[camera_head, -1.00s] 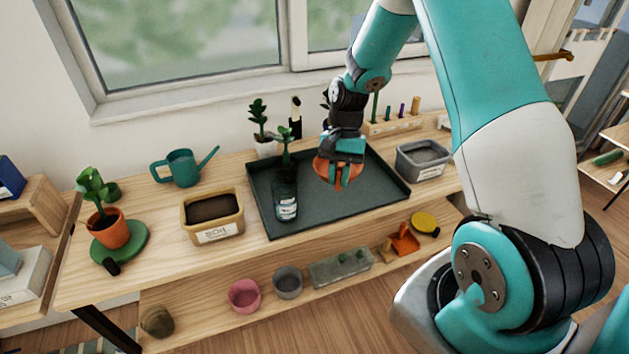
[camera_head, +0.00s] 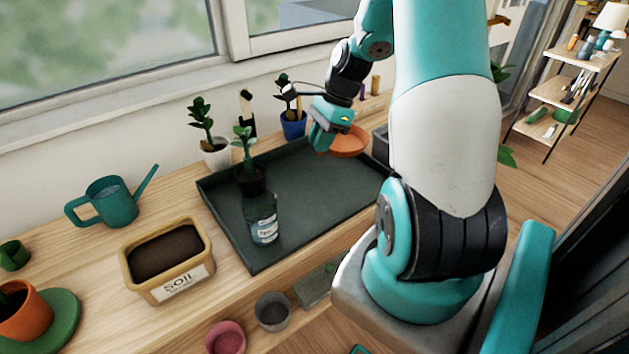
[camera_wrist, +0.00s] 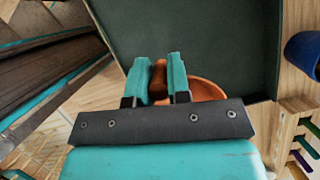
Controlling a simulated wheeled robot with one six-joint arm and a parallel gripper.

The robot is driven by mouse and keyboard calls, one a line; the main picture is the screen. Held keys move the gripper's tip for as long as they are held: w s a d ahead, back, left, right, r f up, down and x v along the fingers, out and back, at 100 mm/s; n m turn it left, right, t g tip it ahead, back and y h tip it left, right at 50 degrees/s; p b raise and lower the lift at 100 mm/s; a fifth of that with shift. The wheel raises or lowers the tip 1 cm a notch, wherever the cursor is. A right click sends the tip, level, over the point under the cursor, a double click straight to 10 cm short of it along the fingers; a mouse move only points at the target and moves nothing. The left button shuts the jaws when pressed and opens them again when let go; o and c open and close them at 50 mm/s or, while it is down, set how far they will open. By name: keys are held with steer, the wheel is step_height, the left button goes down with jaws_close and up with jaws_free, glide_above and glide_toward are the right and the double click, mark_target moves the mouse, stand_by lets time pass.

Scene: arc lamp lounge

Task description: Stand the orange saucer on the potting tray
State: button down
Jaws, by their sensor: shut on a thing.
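The orange saucer (camera_head: 350,143) is in my gripper (camera_head: 325,138), over the right end of the dark potting tray (camera_head: 310,195) in the head view. My gripper is shut on the saucer's edge. In the wrist view, part of the saucer (camera_wrist: 206,90) shows beside and between the fingers of my gripper (camera_wrist: 158,72), with the tray's floor (camera_wrist: 200,40) behind. The gripper's body hides the rest of it. I cannot tell whether the saucer touches the tray.
A dark bottle (camera_head: 261,215) stands on the tray's left part, with a plant showing behind it. A soil box (camera_head: 168,260) and teal watering can (camera_head: 110,203) stand left of the tray. A blue pot (camera_head: 294,124) stands behind it; a grey bin (camera_head: 380,142) is at right.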

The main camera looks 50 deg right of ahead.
step_height(320, 180, down, 12)
steer(key=shift+r, duration=0.15)
stand_by(0.3)
steer(key=shift+f, duration=0.2)
steer(key=c, duration=1.1)
jaws_free()
steer(key=shift+r, duration=0.2)
